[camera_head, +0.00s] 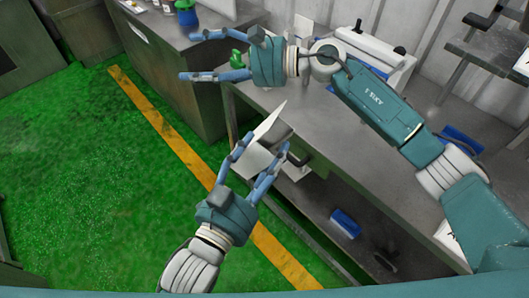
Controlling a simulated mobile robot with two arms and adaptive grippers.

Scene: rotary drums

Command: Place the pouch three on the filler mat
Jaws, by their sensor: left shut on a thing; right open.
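A white pouch (257,160) is held between the blue fingers of my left gripper (264,150), in front of the near edge of the grey table. It is tilted, with a flap rising toward the upper right. I cannot read a number on it, so I cannot tell whether it is pouch three. My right gripper (188,56) is open and empty, its fingers pointing left past the table's far left corner. I cannot make out a filler mat for sure. The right arm hides part of the table.
The grey table (320,150) has a white machine (375,48) at its back. A green part (238,60) is beside the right gripper. A dark cabinet (180,75) bears a blue bottle (187,18). A blue item (345,223) lies on the lower shelf. Green floor at left is clear.

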